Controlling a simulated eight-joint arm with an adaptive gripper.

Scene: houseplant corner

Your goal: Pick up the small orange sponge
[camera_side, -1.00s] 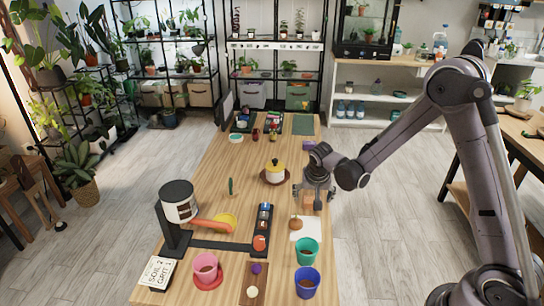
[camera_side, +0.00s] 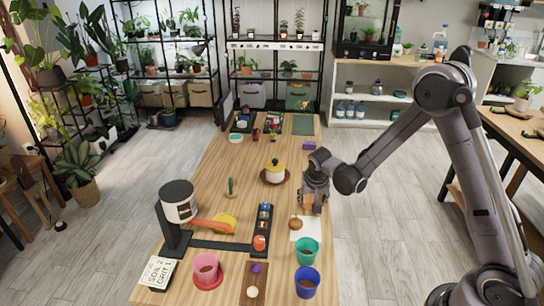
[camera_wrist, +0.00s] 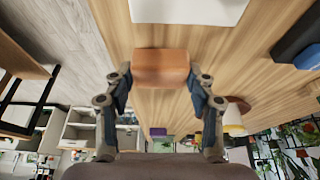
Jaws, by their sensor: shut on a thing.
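The small orange sponge (camera_wrist: 161,68) shows in the wrist view as a block between the two fingers of my gripper (camera_wrist: 161,85). My gripper is shut on it, with a finger at each side. In the side view my gripper (camera_side: 312,207) points down at the right edge of the wooden table, just behind a white sheet.
Green (camera_side: 307,252) and blue (camera_side: 307,283) pots stand nearer. A yellow-topped pot (camera_side: 275,170) and a dark tray (camera_side: 262,230) lie to the left. Bare wood lies between.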

